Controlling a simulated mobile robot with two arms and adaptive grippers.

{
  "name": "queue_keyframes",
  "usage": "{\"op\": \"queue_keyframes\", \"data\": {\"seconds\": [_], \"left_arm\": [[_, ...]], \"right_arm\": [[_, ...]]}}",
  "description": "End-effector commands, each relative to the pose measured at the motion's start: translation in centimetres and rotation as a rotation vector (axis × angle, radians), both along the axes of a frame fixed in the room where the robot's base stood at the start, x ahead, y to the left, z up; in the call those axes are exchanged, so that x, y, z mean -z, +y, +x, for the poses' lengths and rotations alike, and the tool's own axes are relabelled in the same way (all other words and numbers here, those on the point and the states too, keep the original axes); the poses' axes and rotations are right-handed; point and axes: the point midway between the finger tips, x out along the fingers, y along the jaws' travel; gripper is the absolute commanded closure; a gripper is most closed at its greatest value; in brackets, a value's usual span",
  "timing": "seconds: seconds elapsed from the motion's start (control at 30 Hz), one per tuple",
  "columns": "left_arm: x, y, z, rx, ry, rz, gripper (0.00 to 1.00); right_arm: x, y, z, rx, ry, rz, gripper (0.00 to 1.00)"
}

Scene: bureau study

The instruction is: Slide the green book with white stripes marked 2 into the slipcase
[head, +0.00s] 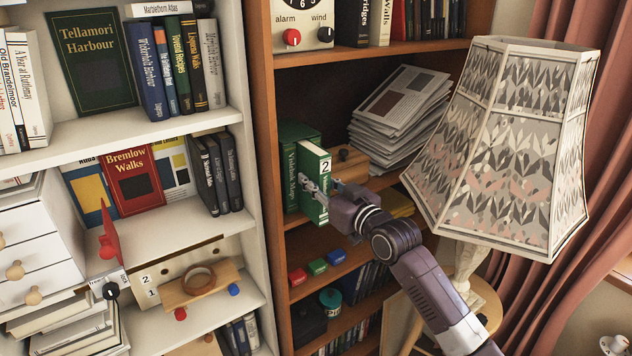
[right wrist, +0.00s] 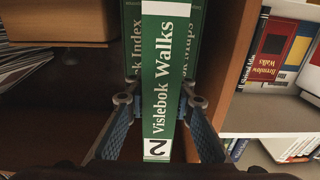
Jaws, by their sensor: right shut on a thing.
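The green book marked 2 (head: 318,162), titled "Vislebok Walks", stands upright on the brown bookcase shelf and sticks out in front of its neighbours. Its spine also shows in the right wrist view (right wrist: 162,70), with white bands at the end. My right gripper (head: 318,193) is shut on the book, one finger on each side near the spine. The green slipcase (head: 297,130) is behind the book, with its inside mostly hidden. My left gripper is out of view.
A wooden box (head: 350,165) and a leaning paper stack (head: 398,115) are right of the books. A large lampshade (head: 510,150) stands close to my right arm. The white bookcase's side panel (head: 248,150) is on the left.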

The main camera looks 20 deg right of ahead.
Motion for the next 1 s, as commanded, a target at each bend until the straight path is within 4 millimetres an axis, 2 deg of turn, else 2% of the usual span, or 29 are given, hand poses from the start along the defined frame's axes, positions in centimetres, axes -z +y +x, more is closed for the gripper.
{"op": "queue_keyframes", "data": {"seconds": [0.7, 1.0], "left_arm": [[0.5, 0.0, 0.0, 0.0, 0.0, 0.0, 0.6], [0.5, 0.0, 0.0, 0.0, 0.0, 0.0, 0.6]], "right_arm": [[-0.4, 0.6, 1.6, 0.0, -0.008, 0.002, 1.0], [-0.4, 0.6, 1.7, 0.0, -0.008, 0.002, 1.0]]}}
